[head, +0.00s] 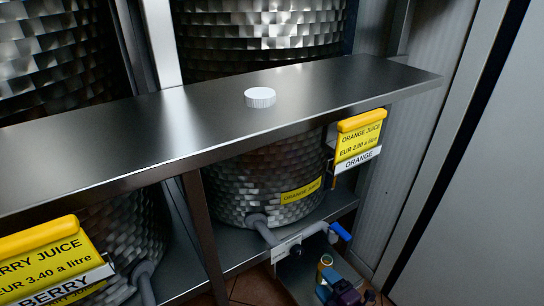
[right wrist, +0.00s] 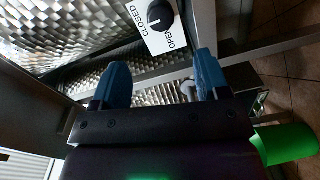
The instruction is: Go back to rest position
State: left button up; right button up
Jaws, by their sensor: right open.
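My left gripper is not in view.
A steel shelf (head: 180,115) with a white ribbed cap (head: 260,98) runs above the gripper. A metal orange juice barrel (head: 255,180) and yellow price sign (head: 359,140) are close by. A black knob (right wrist: 160,15) and bright green thing (right wrist: 285,143) show in the wrist view.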

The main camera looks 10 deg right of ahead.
pick_arm(q)
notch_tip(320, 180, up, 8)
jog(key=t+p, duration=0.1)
jog(key=p, duration=0.8)
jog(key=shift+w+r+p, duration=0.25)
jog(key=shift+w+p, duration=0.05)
jog(key=shift+p, duration=0.05)
pick_arm(e)
jog(key=s+d+r+m+g+h, duration=0.1)
jog(key=s+r+m, duration=0.3)
jog(key=s, duration=0.5)
jog(key=s+d+r+m+g+h, duration=0.1)
jog(key=s+r+m+g+h, duration=0.1)
jog(key=s+r+m, duration=0.3)
jog(key=s+d+r+m+g+h, duration=0.1)
jog(key=s+r+m, duration=0.4)
jog(key=s+m, duration=0.5)
jog(key=s+g+h, duration=0.1)
jog(key=s+h, duration=0.1)
jog(key=s, duration=0.1)
jog(key=shift+g, duration=0.3)
